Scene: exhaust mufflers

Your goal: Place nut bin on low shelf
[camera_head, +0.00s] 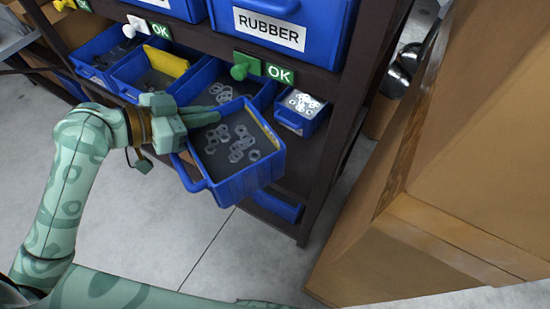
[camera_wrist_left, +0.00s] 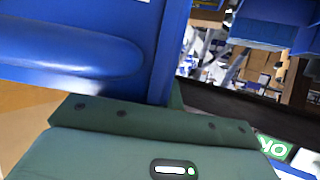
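The nut bin (camera_head: 252,179) is a blue open bin holding several pale hex nuts. It is tilted in front of the dark rack, clear of the floor. My left gripper (camera_head: 193,118) is at its left rim and appears shut on it. In the left wrist view the bin's blue wall (camera_wrist_left: 70,50) is close against my gripper's green body; the fingertips are hidden. The low shelf (camera_head: 300,180) of the rack lies behind and right of the bin, partly covered by it. My right gripper is out of view.
Blue bins (camera_head: 150,75) fill the shelf row behind, and a small bin of white parts (camera_head: 301,112) stands to the right. Above hangs a large bin labelled RUBBER (camera_head: 270,27) with a green OK tag (camera_head: 280,74). A cardboard box (camera_head: 430,230) stands at right; floor shows between.

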